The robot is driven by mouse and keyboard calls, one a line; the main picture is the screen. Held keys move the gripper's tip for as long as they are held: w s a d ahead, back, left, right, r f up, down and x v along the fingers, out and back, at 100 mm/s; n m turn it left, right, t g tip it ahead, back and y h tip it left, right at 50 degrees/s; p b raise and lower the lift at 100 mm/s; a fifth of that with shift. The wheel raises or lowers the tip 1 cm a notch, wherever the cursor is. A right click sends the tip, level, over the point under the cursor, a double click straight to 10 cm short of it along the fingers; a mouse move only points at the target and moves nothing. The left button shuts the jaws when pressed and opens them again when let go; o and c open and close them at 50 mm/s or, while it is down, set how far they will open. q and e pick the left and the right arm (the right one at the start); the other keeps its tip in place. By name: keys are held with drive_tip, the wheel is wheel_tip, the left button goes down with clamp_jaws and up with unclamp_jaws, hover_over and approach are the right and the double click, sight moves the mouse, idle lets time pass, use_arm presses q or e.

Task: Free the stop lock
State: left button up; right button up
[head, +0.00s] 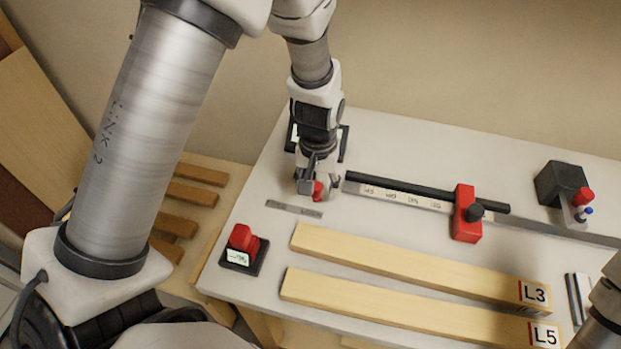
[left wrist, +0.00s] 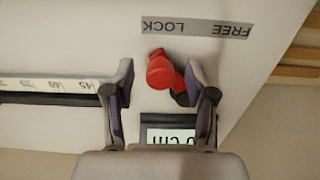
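The red stop lock lever (head: 319,190) sits at the left end of the scale rail; it also shows in the left wrist view (left wrist: 161,72). A grey strip (head: 294,208) lies beside it. In the left wrist view the strip (left wrist: 197,27) reads FREE and LOCK upside down, and the lever's red end points toward the LOCK word. My left gripper (head: 316,188) is down at the lever. In the wrist view its open fingers (left wrist: 158,105) stand on either side of the lever, with visible gaps. My right gripper is out of view.
A red stop block (head: 467,213) sits on the scale rail (head: 410,195). Boards L3 (head: 410,262) and L5 (head: 400,305) lie in front. A display (left wrist: 170,135) is near the lever.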

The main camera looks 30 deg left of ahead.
use_arm(q)
drive_tip(key=c, duration=0.7)
drive_tip(key=shift+o, duration=0.2)
drive_tip(key=shift+s+r, duration=0.1)
drive_tip(key=shift+s+a+p, duration=0.45)
drive_tip(key=shift+a+p, duration=0.1)
drive_tip(key=shift+s+a, duration=0.2)
drive_tip(key=shift+a, duration=0.05)
drive_tip(key=shift+s+a+p, duration=0.15)
drive_tip(key=shift+a+p, duration=0.15)
drive_tip(key=shift+p, duration=0.05)
drive_tip(key=shift+s+a, duration=0.25)
drive_tip(key=shift+a, duration=0.4)
